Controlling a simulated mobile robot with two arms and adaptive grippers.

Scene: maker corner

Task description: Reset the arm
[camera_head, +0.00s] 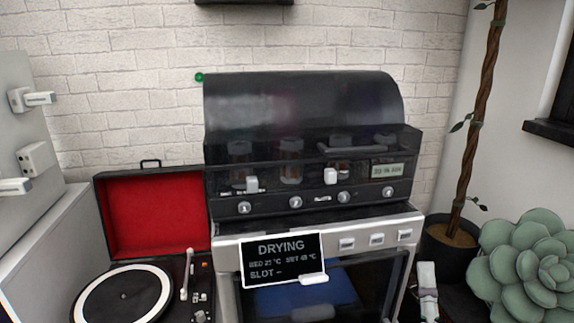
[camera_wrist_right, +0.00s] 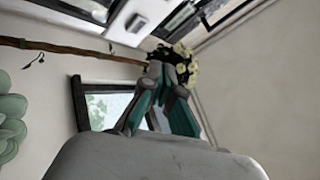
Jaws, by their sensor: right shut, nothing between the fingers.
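My right gripper (camera_head: 428,290) shows small at the lower right of the head view, in front of the plant pot and to the right of the oven-like machine. In the right wrist view my right gripper (camera_wrist_right: 168,72) shows its grey fingers with teal pads coming together at the tips. It is shut and holds nothing. My left gripper does not show in either view.
A machine with a dark domed hood (camera_head: 300,100) and a "DRYING" sign (camera_head: 282,259) stands in the middle. A record player with a red-lined lid (camera_head: 155,214) is on its left. A succulent (camera_head: 525,262) and a potted plant (camera_head: 447,245) stand right.

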